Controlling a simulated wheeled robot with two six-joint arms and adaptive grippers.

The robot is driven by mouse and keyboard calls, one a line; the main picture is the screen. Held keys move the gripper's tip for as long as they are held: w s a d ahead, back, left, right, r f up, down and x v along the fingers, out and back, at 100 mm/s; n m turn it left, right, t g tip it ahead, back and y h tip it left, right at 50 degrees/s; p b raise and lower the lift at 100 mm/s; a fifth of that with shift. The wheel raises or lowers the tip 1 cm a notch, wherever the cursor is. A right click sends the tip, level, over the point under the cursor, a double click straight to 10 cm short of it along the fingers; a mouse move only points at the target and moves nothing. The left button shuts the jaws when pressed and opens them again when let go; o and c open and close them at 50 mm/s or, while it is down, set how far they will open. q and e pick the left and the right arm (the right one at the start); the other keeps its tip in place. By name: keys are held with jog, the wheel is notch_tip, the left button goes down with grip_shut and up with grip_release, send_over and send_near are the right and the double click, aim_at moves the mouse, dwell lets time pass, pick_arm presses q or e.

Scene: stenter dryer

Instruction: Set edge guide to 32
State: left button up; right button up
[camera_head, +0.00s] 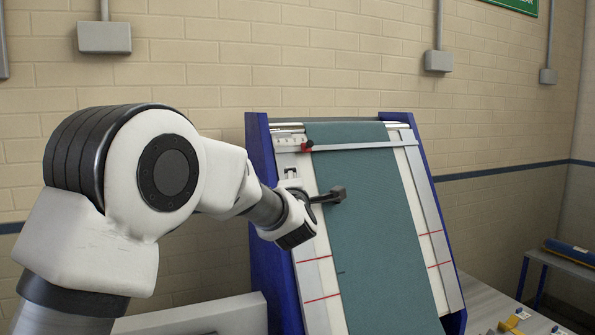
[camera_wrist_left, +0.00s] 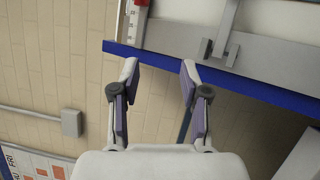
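The teal cloth panel (camera_head: 370,225) lies on a tilted board with a blue frame. A silver crossbar (camera_head: 360,146) spans its top, with a red knob or clamp (camera_head: 306,147) at its left end beside a small marked scale (camera_head: 289,140). The scale (camera_wrist_left: 134,24) and red part (camera_wrist_left: 141,3) also show at the top of the left wrist view. The scale's numbers are unreadable. My left gripper (camera_wrist_left: 158,72) is open and empty, below the blue frame edge (camera_wrist_left: 180,62). My right gripper is not in view.
A grey metal bracket (camera_wrist_left: 220,50) stands on the rail right of the fingers. A low bench with a blue item (camera_head: 573,252) is at far right. Small yellow-marked pieces (camera_head: 515,318) lie at lower right. Grey boxes (camera_head: 104,37) are on the brick wall.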

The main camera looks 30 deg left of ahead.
aim_at(309, 143)
pick_arm(q)
jog(key=w+r+n+t+h+b, duration=0.1)
jog(key=w+r+h+b, duration=0.1)
jog(key=w+r+h, duration=0.8)
jog(key=shift+n, duration=0.4)
jog(key=w+a+p, duration=0.1)
jog(key=w+p, duration=0.1)
jog(key=p, duration=0.1)
jog(key=w+a+f+p, duration=0.1)
jog(key=w+p, duration=0.1)
jog(key=p, duration=0.1)
jog(key=w+a+f+p, duration=0.1)
jog(key=w+p, duration=0.1)
jog(key=p, duration=0.1)
jog(key=shift+w+f, duration=0.1)
jog(key=shift+f, duration=0.05)
jog(key=shift+w+a+f, duration=0.1)
jog(key=shift+w+f, duration=0.15)
jog(key=shift+f, duration=0.05)
jog(key=shift+s+d, duration=0.1)
jog(key=shift+d, duration=0.1)
